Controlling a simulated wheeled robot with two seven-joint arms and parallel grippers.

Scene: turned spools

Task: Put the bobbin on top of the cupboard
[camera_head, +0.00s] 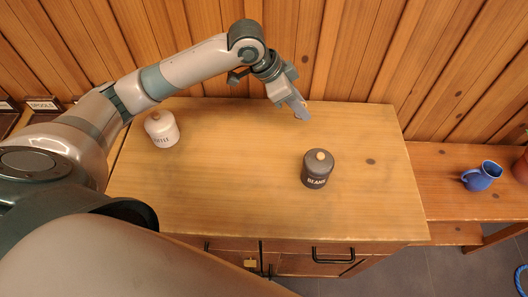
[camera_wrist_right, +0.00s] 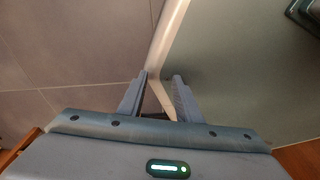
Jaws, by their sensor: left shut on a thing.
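The cupboard (camera_head: 240,200) is a pale wooden unit with a wide flat top and black handles on its front. My left gripper (camera_head: 301,112) reaches over the back part of the top with its fingers pointing down and to the right. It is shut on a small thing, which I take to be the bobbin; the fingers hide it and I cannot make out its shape. No bobbin shows clearly elsewhere. My right gripper (camera_wrist_right: 160,88) shows in the right wrist view with its fingers apart and nothing held; a pale bar lies beyond them.
A white canister (camera_head: 161,129) stands at the back left of the top, and a dark canister (camera_head: 317,169) marked BEANS right of the middle. A blue jug (camera_head: 482,176) stands on a lower bench at the right. A SPOOLS label (camera_head: 43,104) shows at the far left. The top's middle is clear.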

